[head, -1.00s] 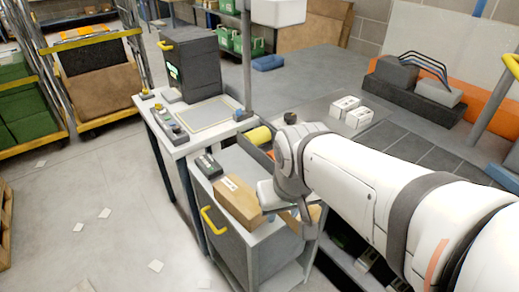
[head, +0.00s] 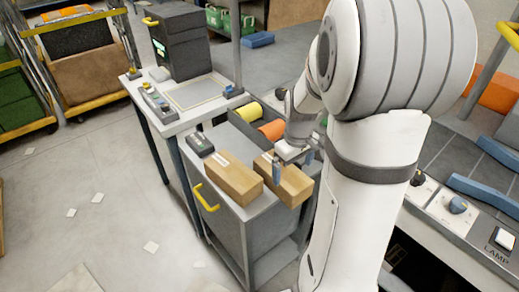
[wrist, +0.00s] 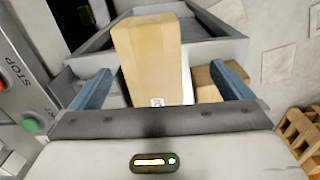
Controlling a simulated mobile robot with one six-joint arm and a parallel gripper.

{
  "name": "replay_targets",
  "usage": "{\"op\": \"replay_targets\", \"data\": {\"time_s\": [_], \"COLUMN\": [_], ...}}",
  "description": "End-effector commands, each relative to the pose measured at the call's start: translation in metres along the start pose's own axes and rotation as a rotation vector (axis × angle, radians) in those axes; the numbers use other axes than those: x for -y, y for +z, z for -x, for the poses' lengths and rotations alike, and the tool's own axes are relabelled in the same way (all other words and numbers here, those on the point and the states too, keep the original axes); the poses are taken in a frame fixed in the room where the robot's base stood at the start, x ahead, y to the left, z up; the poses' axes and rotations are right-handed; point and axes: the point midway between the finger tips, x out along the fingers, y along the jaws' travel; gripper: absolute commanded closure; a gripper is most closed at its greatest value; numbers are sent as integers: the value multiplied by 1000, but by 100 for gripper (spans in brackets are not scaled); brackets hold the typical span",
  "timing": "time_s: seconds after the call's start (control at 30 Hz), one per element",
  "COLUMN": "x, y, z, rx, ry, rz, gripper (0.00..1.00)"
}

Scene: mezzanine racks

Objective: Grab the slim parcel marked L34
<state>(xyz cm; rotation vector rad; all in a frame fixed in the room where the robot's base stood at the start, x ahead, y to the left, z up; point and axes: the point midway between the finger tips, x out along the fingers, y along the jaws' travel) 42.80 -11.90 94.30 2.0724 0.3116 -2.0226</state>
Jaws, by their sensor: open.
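Two brown box parcels lie side by side on the grey cart top (head: 222,142). The right parcel (head: 293,187) is under my gripper (head: 291,160), which is open with its fingers pointing down. In the wrist view this parcel (wrist: 147,55) shows between the two blue fingers of my gripper (wrist: 160,72), with a gap on each side. A small label sits on its near end, too small to read. The left parcel (head: 232,180) has a pale label strip on top; in the wrist view a second parcel (wrist: 204,82) is partly hidden behind a finger. I cannot tell which is marked L34.
A dark handheld device (head: 200,144) lies behind the left parcel. Yellow (head: 249,112) and orange (head: 271,130) rolls sit in a bin behind the parcels. A taller side table (head: 180,104) stands at the left. A control panel (head: 470,218) is at the right.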

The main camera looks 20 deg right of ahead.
Motion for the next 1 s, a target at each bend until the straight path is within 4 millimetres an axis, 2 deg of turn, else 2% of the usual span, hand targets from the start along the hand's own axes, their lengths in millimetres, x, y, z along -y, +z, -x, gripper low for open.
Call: {"op": "replay_targets", "data": {"time_s": [0.03, 0.2, 0.47, 0.7, 0.83, 1.0], "x": [-8, -19, -18, -14, -14, -15], "y": [-1, -3, -3, -4, -4, -3], "z": [-11, -28, -56, -90, -101, -103], "rx": [11, 24, 25, 25, 24, 22], "ry": [-7, -17, -18, -18, -17, -16], "rz": [10, 38, 40, 38, 38, 37], "gripper": [0, 0, 0, 0, 0, 0]}}
